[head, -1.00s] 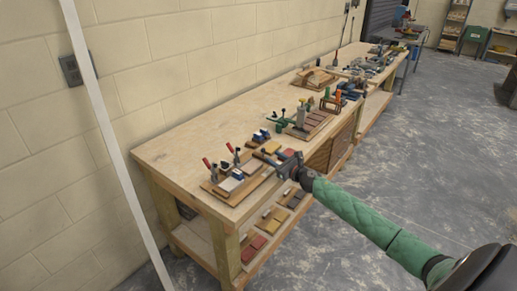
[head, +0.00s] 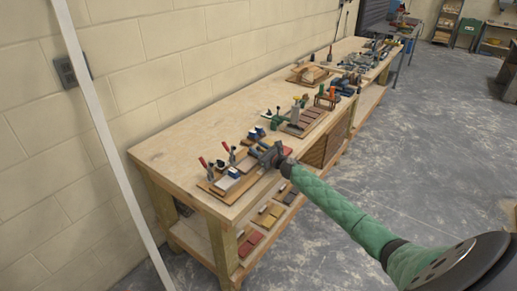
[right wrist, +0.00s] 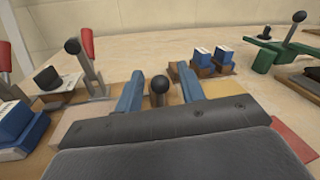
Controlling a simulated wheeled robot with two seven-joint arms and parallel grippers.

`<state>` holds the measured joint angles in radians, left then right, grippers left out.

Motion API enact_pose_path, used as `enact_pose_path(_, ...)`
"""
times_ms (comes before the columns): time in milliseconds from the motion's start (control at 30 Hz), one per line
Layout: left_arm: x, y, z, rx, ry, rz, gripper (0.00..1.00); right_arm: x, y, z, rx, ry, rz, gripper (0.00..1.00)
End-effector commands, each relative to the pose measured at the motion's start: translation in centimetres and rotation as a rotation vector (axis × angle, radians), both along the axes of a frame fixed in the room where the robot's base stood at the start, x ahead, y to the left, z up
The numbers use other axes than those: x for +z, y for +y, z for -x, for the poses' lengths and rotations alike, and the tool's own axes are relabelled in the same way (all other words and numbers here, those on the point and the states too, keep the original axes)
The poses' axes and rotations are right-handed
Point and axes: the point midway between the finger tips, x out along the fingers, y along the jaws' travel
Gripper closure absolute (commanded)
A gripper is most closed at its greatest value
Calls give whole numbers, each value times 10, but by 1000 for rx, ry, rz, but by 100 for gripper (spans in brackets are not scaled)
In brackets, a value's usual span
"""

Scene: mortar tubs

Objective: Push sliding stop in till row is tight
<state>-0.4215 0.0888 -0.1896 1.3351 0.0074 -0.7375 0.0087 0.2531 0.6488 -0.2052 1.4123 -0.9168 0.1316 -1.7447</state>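My right gripper (head: 268,156) is over the near end of the bench, at the wooden fixture board (head: 212,188). In the right wrist view its two blue fingers stand apart, with a black ball knob (right wrist: 159,85) between them. I cannot tell whether the fingers touch the knob, or whether it belongs to the sliding stop. The gripper body hides the near part of the fixture. My left gripper is out of view.
Two small blue blocks (right wrist: 212,60) on wooden pieces stand just beyond the fingers. A green clamp (right wrist: 272,50) is at the right. More fixtures (head: 300,122) stand farther along the bench. Bare bench top (head: 190,140) lies toward the wall.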

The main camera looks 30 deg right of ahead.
Motion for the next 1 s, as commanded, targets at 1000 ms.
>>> enact_pose_path(1000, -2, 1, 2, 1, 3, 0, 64, -1, 53, 22, 2, 2, -2, 97)
